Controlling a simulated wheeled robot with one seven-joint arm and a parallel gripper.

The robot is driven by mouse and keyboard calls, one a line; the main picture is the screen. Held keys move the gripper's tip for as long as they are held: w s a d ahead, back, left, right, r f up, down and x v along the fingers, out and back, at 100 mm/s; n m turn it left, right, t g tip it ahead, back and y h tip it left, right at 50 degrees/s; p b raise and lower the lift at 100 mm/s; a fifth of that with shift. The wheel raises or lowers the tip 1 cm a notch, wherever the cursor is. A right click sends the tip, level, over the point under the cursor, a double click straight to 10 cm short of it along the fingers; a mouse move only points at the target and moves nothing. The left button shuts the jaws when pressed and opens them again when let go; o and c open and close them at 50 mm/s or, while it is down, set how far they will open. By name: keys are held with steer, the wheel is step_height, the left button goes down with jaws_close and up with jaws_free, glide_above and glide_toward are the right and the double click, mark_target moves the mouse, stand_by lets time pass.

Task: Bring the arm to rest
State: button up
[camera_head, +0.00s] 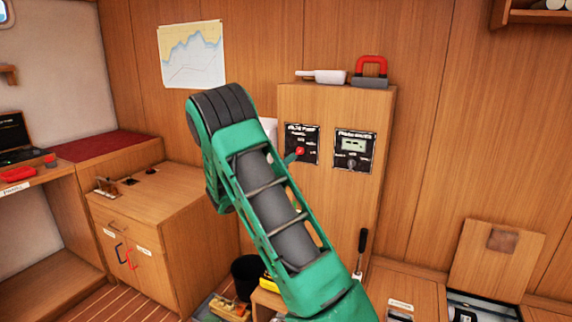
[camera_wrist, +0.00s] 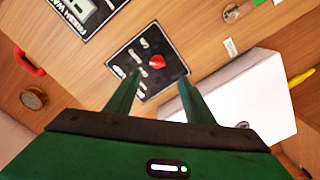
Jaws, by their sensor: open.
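My green arm rises across the middle of the head view, in front of a wooden cabinet (camera_head: 335,210). My gripper (camera_wrist: 160,80) shows in the wrist view with its two green fingers apart and nothing between them. Beyond the fingertips is a black switch panel with a red knob (camera_wrist: 157,62). In the head view this panel (camera_head: 302,143) is partly beside my arm, and its red knob (camera_head: 300,151) shows. I cannot tell whether a fingertip touches the panel. Most of the gripper is hidden behind my arm in the head view.
A second panel with a display (camera_head: 354,150) is to the right. A white box (camera_wrist: 235,100) is close to the right finger. A red-handled object (camera_head: 371,72) and a white item (camera_head: 322,76) lie on the cabinet top. A black-handled lever (camera_head: 362,245) stands low right. A counter (camera_head: 150,195) is left.

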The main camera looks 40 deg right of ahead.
stand_by(0.6)
steer(key=s+a+f+m+g+y, duration=0.1)
steer(key=s+f+m+g+y, duration=0.15)
steer(key=s, duration=0.65)
steer(key=s+a+f+m+g+y, duration=0.1)
steer(key=s+m+g+y, duration=0.2)
steer(key=s, duration=0.7)
steer(key=s+a+f+n+g+y, duration=0.1)
steer(key=s+a+n+y, duration=0.2)
steer(key=s+a+y, duration=0.8)
steer(key=s+a, duration=1.4)
steer(key=shift+s+a+f, duration=0.15)
steer(key=shift+a+f, duration=0.15)
steer(key=shift+n, duration=0.25)
steer(key=c, duration=0.3)
steer(key=shift+c, duration=0.6)
